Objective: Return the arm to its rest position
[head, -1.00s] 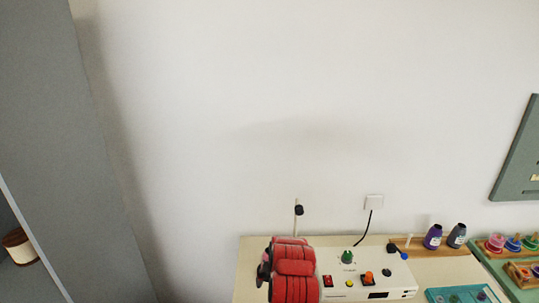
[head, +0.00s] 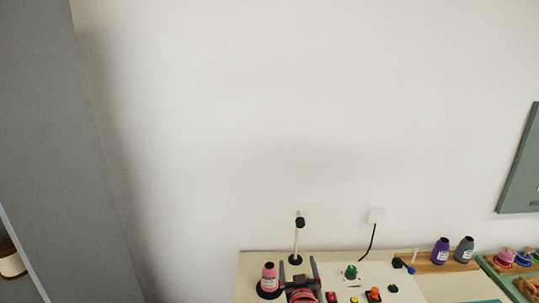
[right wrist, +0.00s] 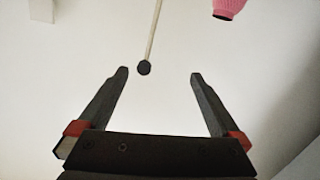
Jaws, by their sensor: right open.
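My right gripper (head: 298,261) shows at the bottom of the head view, its two dark fingers spread, with a red part of my arm below them. In the right wrist view the gripper (right wrist: 159,73) is open, with nothing between its fingers. A thin pale rod with a dark tip (right wrist: 144,67) shows beyond the fingers there; I cannot tell its distance. My left gripper is not in view.
A pink bottle (head: 269,277) stands left of the gripper, with an upright stand (head: 297,240) behind. A white control box (head: 400,283) with knobs is to the right. Purple (head: 440,250) and grey (head: 464,249) bottles stand farther right.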

